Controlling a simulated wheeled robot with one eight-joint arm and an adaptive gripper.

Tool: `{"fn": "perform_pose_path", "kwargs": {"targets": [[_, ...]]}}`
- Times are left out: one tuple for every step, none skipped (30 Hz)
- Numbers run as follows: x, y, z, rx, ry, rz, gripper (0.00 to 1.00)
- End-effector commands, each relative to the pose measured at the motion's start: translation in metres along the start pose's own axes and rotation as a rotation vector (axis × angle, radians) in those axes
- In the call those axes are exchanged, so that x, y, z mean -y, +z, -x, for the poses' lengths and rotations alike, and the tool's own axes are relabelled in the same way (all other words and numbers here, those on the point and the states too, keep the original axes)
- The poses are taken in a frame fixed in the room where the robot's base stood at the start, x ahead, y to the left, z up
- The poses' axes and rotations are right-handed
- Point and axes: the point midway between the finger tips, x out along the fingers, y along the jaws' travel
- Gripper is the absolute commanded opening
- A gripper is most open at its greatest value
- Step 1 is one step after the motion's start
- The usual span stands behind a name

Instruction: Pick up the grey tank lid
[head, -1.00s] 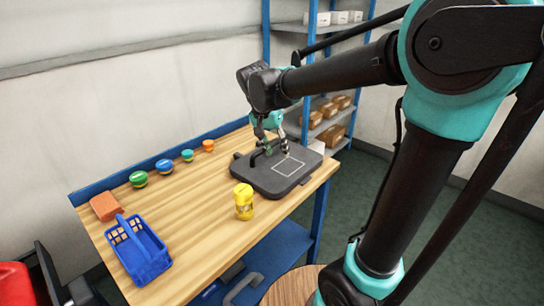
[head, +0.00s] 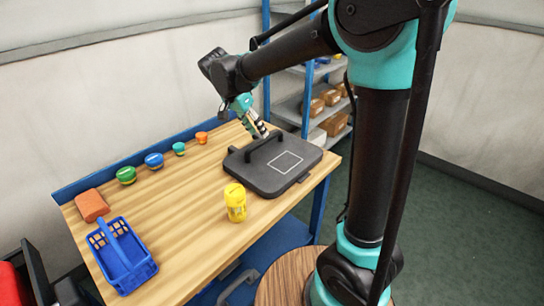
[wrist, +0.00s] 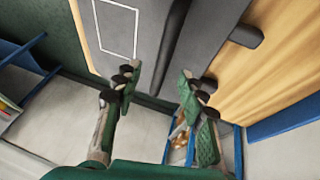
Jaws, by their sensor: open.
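The grey tank lid (head: 275,181) is a flat dark slab with a black bar handle (head: 262,149) and a pale square outline on top. It lies on the wooden table near its right end. My gripper (head: 262,133) is tilted at the lid's back edge, close to the handle's far end. In the wrist view my gripper (wrist: 160,84) has its green-padded fingers apart with nothing between them. The handle (wrist: 173,42) and part of the lid (wrist: 207,28) show beyond the fingertips there. I cannot tell whether the fingers touch the lid.
A yellow container (head: 235,203) stands just left of the lid. A blue basket (head: 121,258), an orange-brown block (head: 91,205) and several small coloured tubs (head: 153,161) are farther left. A shelf rack (head: 315,105) with boxes stands behind. The middle of the wooden table (head: 190,205) is clear.

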Motion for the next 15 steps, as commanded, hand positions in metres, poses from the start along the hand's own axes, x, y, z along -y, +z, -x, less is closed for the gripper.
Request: {"fn": "perform_pose_path", "kwargs": {"targets": [[0.000, 0.000, -0.007, 0.000, 0.000, -0.001, 0.41], [0.000, 0.000, -0.010, 0.000, 0.000, -0.001, 0.41], [0.000, 0.000, -0.013, 0.000, 0.000, -0.001, 0.41], [0.000, 0.000, -0.015, 0.000, 0.000, -0.001, 0.41], [0.000, 0.000, -0.016, 0.000, 0.000, 0.000, 0.41], [0.000, 0.000, -0.018, 0.000, 0.000, 0.000, 0.41], [0.000, 0.000, -0.019, 0.000, 0.000, 0.000, 0.41], [0.001, -0.001, -0.021, 0.000, 0.000, -0.001, 0.41], [0.001, -0.001, -0.025, 0.000, 0.000, -0.001, 0.41], [0.002, -0.002, -0.029, 0.000, 0.001, -0.001, 0.41], [0.002, -0.003, -0.033, 0.000, 0.001, -0.001, 0.41], [0.004, -0.004, -0.039, 0.000, 0.001, -0.001, 0.41], [0.004, -0.004, -0.043, 0.000, 0.000, -0.001, 0.41], [0.005, -0.005, -0.048, 0.000, 0.000, -0.001, 0.41], [0.005, -0.005, -0.053, 0.000, 0.000, -0.001, 0.41]]}}
